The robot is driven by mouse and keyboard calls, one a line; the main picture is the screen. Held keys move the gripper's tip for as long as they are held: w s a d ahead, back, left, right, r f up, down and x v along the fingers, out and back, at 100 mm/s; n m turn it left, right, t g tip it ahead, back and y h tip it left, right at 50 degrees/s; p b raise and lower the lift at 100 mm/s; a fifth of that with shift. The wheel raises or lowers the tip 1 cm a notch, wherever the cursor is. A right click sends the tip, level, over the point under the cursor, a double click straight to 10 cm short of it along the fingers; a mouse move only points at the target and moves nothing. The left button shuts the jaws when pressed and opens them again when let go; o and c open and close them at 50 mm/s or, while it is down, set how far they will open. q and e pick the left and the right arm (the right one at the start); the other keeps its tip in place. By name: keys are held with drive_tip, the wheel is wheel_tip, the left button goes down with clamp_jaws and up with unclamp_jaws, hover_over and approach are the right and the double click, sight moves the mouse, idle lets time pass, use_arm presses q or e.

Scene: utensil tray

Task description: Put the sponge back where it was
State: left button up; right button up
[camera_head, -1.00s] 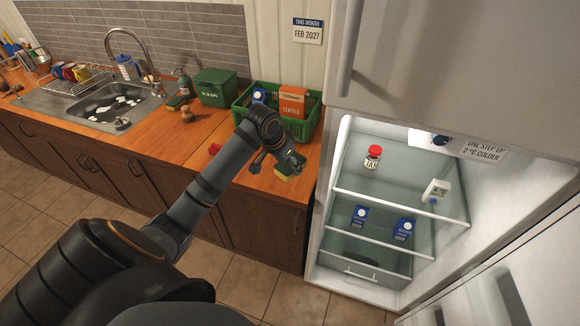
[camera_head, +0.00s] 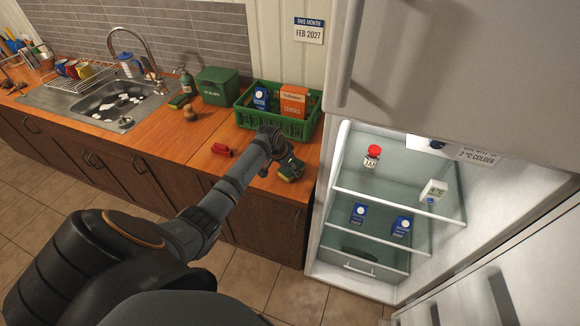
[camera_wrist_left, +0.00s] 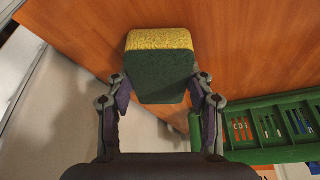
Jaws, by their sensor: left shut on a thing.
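The sponge (camera_wrist_left: 158,72), yellow on one face and dark green on the other, is between the fingers of my left gripper (camera_wrist_left: 160,92) in the left wrist view. The gripper is shut on it. In the head view the left gripper (camera_head: 284,166) is over the right end of the wooden counter, in front of the green crate, with the sponge (camera_head: 291,172) low at its tip. I cannot tell whether the sponge touches the counter. A second green-and-yellow block (camera_head: 178,101) lies by the sink near a green bottle. My right gripper is not in view.
The green crate (camera_head: 243,118) holds a blue carton (camera_head: 261,98) and an orange box (camera_head: 293,101). A red object (camera_head: 222,151) lies on the counter left of my gripper. A green scraps bin (camera_head: 216,86) and a brown item (camera_head: 190,113) stand farther left. The open fridge (camera_head: 330,215) is right.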

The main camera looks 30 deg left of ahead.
use_arm(q)
drive_tip(key=shift+f, duration=0.2)
drive_tip(key=o, duration=1.1)
drive_tip(key=shift+o, duration=0.2)
drive_tip(key=shift+r, duration=0.35)
drive_tip(key=b+v, duration=0.1)
drive_tip(key=v, duration=1)
drive_tip(key=shift+r, duration=0.3)
drive_tip(key=shift+s, duration=0.15)
